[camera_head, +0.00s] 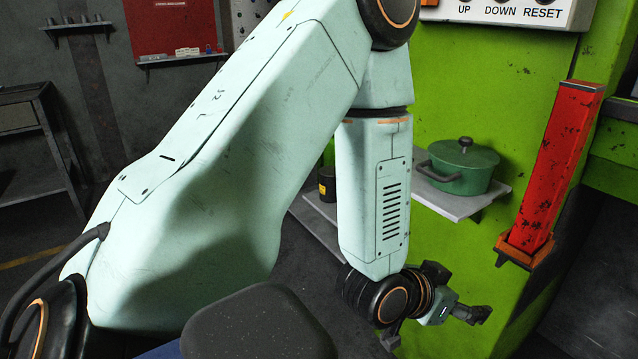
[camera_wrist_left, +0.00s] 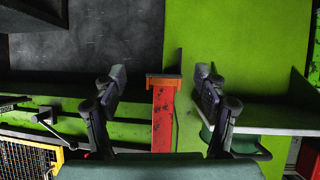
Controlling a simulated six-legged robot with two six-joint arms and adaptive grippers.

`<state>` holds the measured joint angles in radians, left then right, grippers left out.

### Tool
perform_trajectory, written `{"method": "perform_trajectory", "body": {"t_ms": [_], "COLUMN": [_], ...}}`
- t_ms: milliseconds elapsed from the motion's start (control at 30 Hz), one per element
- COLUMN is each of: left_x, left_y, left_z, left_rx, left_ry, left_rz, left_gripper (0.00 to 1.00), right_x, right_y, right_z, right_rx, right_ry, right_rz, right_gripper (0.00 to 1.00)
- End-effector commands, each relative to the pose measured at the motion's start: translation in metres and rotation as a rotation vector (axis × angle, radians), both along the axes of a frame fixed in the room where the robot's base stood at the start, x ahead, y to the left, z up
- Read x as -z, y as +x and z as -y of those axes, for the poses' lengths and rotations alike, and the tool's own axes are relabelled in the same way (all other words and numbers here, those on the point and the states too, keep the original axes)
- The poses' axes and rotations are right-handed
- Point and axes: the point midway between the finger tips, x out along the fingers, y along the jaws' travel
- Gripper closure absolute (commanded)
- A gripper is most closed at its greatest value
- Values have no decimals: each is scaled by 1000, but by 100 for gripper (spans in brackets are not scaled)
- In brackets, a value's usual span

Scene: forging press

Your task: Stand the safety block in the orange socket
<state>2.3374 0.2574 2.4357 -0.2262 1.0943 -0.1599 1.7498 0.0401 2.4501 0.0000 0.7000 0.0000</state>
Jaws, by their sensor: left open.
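The safety block is a long red bar (camera_head: 562,150) with worn dark marks, at the right of the head view. Its lower end sits in the orange socket (camera_head: 523,250) on the green press frame, and it stands roughly in line with the frame's edge. My left gripper (camera_head: 458,293) is open and empty, to the left of the socket and lower in the picture, apart from the block. In the left wrist view, the red bar (camera_wrist_left: 163,125) and orange socket (camera_wrist_left: 155,81) appear between the spread fingers (camera_wrist_left: 161,82), with gaps on both sides. My right gripper is not in view.
A green lidded pot (camera_head: 462,166) stands on a grey shelf (camera_head: 450,202) close above my left gripper. A dark can (camera_head: 327,184) is behind my forearm. A button panel (camera_head: 510,12) is at the top. Floor left of the press looks clear.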

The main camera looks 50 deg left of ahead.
Motion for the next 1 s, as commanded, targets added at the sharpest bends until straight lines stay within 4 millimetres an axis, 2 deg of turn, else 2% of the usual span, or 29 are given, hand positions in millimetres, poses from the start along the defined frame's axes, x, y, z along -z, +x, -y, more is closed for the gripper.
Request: {"method": "perform_trajectory", "body": {"t_ms": [33, 100, 167, 200, 300, 400, 500, 633, 1000], "left_x": [43, 91, 127, 148, 188, 210, 220, 223, 223], "left_y": [-26, -64, -102, -129, -193, -244, -277, -292, -291], "left_z": [1, 1, 1, 0, -2, -4, -5, -6, -6], "left_rx": [-3, -18, -31, -42, -69, -91, -107, -115, -115], "left_ry": [9, 20, 30, 36, 58, 76, 89, 94, 94], "left_rz": [-132, -300, -443, -536, -743, -898, -991, -1034, -1031], "left_gripper": [27, 27, 27, 27, 27, 27, 27, 27, 27], "right_x": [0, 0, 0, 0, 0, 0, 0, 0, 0], "right_y": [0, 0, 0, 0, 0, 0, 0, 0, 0], "right_z": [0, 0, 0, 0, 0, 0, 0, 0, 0], "right_rx": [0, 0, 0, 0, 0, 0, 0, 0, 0], "right_ry": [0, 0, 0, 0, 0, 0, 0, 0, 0], "right_rz": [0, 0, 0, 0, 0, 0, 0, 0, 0], "right_gripper": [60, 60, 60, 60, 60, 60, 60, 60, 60]}}
